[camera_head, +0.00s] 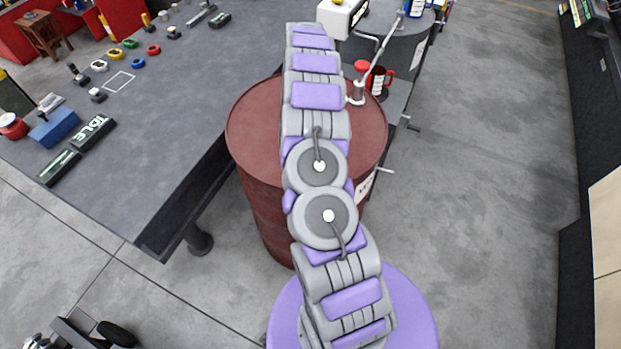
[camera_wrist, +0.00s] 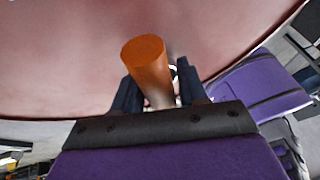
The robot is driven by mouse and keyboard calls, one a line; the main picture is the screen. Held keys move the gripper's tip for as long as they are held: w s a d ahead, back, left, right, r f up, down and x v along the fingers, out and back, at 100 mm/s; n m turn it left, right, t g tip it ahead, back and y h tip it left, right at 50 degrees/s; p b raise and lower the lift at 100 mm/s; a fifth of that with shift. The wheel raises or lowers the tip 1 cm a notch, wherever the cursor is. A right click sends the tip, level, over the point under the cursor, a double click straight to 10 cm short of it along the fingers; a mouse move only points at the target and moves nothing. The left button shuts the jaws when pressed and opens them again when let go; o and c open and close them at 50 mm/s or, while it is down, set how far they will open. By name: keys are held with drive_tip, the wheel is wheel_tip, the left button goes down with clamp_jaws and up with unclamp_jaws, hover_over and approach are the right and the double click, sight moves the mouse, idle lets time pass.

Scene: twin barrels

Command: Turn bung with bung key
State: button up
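In the wrist view an orange cylinder (camera_wrist: 148,66) with a silvery part below it sits between the two dark fingers of my gripper (camera_wrist: 160,92). The fingers lie close on both sides and appear shut on it. It looks like the handle of the bung key, but most of the key is hidden. The reddish barrel top (camera_wrist: 70,50) fills the view behind it. In the head view my arm stretches across the red-brown barrel (camera_head: 255,130) and hides my gripper. I cannot make out the bung.
A second, grey barrel (camera_head: 400,45) stands behind, with a white box (camera_head: 342,15) near it. A red mug (camera_head: 380,80) and a red-capped item (camera_head: 361,67) are right of my arm. A grey table (camera_head: 190,90) with small objects is left. Floor at right is clear.

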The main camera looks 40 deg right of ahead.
drive_tip(key=o, duration=0.3)
drive_tip(key=shift+r, duration=0.1)
drive_tip(key=p+v, duration=0.6)
drive_tip(key=v, duration=0.5)
drive_tip(key=shift+d+r+p, duration=0.2)
drive_tip(key=shift+r+p, duration=0.1)
drive_tip(key=shift+p, duration=0.1)
drive_tip(key=shift+w, duration=0.15)
wheel_tip(320, 180, up, 7)
drive_tip(key=p, duration=0.7)
